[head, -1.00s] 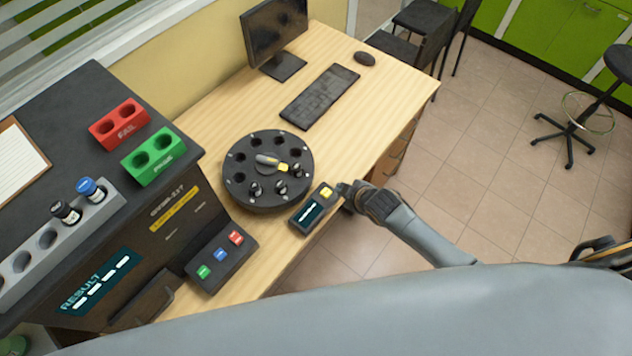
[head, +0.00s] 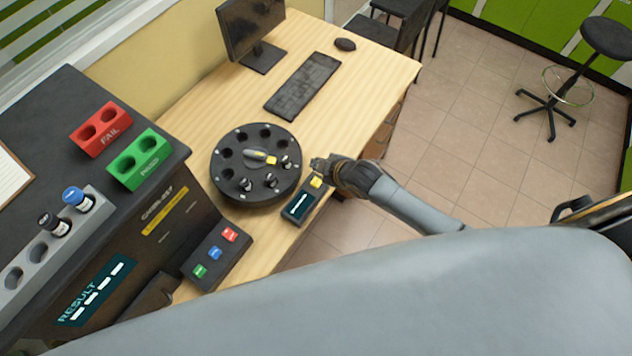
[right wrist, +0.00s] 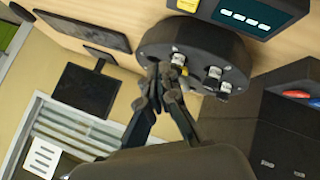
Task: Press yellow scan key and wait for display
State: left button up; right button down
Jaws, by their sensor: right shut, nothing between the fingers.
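The small dark scanner (head: 299,204) lies near the desk's front edge, right of the round carousel (head: 236,190). Its yellow scan key (head: 316,182) is at its far end, and its display shows pale dashes. My right gripper (head: 318,165) is shut and empty, with its tips just beyond the yellow key in the head view; I cannot tell whether they touch it. In the right wrist view the shut fingertips (right wrist: 166,76) appear in front of the carousel (right wrist: 158,40), and the scanner display (right wrist: 243,15) is at the top. My left gripper is not in view.
The carousel holds several small vials. The dark analyser (head: 125,235) at left has a RESULT screen with dashes and a panel of coloured buttons (head: 216,254). Red (head: 101,129) and green (head: 140,159) racks stand on it. A keyboard (head: 303,86) lies behind the carousel.

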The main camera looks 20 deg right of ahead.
jog(key=b, duration=0.5)
send_over(318, 184)
notch_tip(318, 184, down, 6)
jog(key=shift+r, duration=0.25)
jog(key=shift+f+b, duration=0.4)
jog(key=shift+f, duration=0.6)
jog(key=shift+f, duration=0.1)
jog(key=shift+f, duration=0.3)
jog(key=shift+f+b, duration=0.5)
jog(key=shift+f, duration=0.05)
dwell(0.5)
dwell(0.4)
jog(key=shift+r+p, duration=0.95)
jog(key=shift+p, duration=0.1)
jog(key=shift+r, duration=0.1)
